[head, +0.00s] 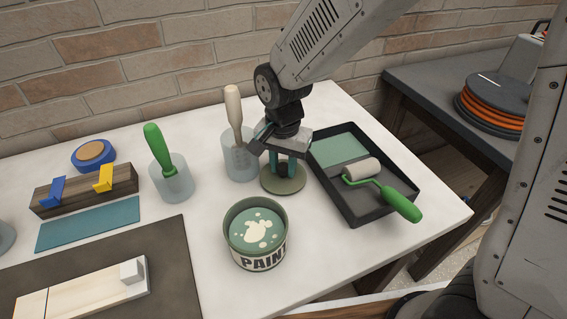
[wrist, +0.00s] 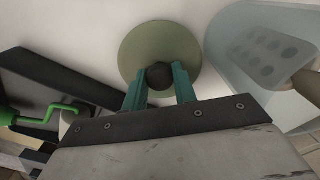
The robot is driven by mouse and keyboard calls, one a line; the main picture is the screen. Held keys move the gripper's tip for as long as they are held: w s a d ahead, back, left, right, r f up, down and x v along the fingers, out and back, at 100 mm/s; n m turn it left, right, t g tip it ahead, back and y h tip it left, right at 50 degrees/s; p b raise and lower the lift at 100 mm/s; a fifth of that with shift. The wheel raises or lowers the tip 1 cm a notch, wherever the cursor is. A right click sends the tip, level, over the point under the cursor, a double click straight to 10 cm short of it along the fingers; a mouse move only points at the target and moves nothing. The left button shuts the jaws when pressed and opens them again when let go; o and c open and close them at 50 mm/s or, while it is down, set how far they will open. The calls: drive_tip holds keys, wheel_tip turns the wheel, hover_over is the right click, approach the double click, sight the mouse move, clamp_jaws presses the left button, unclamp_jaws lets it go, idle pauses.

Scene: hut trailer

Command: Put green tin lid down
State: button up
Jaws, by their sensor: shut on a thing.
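The green tin lid (head: 283,184) is a flat olive-green disc with a dark round knob. My gripper (head: 283,169) points down over it, with its teal fingers shut on the knob. The wrist view also shows the lid (wrist: 160,45) beyond my gripper (wrist: 160,80). The lid is level and at or just above the white table; I cannot tell if it touches. The paint tin (head: 256,236) stands in front of it and to the left, open, with green paint and white blotches inside.
A black paint tray (head: 357,205) with a green-handled roller (head: 385,193) lies close on the right. A clear cup (head: 238,160) with a wooden-handled tool stands close on the left. Another cup (head: 171,183) holds a green-handled tool. The white table (head: 335,262) is bare at front right.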

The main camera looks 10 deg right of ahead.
sight(283, 166)
drive_tip(key=shift+f, duration=0.1)
drive_tip(key=o, duration=0.9)
drive_tip(key=shift+o, duration=0.2)
wheel_tip(283, 166, up, 12)
drive_tip(key=s+d+r+n, duration=0.2)
drive_tip(key=s+d+n, duration=0.1)
drive_tip(key=s+d, duration=0.6)
drive_tip(key=s+d+r+n+t, duration=0.1)
drive_tip(key=s+d+r+n, duration=0.1)
drive_tip(key=s+d, duration=0.8)
drive_tip(key=shift+s+d+r+n, duration=0.25)
drive_tip(key=shift+d+r+n, duration=0.25)
drive_tip(key=shift+d, duration=0.45)
drive_tip(key=shift+r, duration=0.1)
